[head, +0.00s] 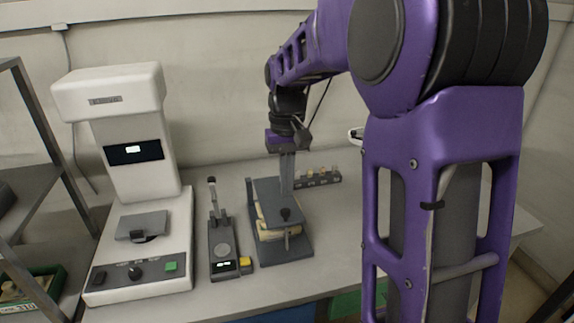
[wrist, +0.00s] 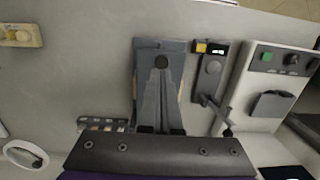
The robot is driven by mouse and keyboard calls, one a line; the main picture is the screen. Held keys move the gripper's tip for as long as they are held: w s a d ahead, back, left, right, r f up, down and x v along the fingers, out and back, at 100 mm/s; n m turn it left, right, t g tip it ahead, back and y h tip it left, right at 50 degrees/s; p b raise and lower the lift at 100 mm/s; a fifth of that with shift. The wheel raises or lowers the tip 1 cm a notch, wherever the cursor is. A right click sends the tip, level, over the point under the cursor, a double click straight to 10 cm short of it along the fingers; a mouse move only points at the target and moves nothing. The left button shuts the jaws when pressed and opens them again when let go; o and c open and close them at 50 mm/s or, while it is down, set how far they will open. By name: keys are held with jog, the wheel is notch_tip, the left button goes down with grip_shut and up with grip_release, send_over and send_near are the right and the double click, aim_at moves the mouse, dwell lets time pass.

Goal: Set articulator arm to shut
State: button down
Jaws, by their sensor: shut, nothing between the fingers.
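The articulator (head: 266,193) stands on the bench, a grey hinged frame with a flat upper arm over yellowish casts (head: 268,228). Its upper arm lies low and roughly level over the casts, with a dark knob and pin at the front. I cannot tell whether the pin touches the base. My gripper (head: 287,191) is shut and empty, pointing down at the rear part of the upper arm. Whether the fingertips touch it is unclear.
A small grey device (head: 222,248) with a yellow button stands close left of the articulator. A large white machine (head: 140,215) stands further left. A dark rack of small items (head: 318,179) lies behind right. Bench is clear right of the articulator.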

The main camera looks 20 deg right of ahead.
send_over(288, 223)
jog(key=w, duration=0.2)
jog(key=shift+s+f, duration=0.15)
jog(key=shift+f, duration=0.9)
jog(key=shift+s+f, duration=0.1)
jog(key=shift+f, duration=0.9)
jog(key=shift+s+f+b, duration=0.3)
jog(key=shift+s+f, duration=0.05)
jog(key=shift+f, duration=0.45)
jog(key=shift+s+f+b, duration=0.25)
jog(key=shift+s+f, duration=0.05)
jog(key=shift+f, duration=0.45)
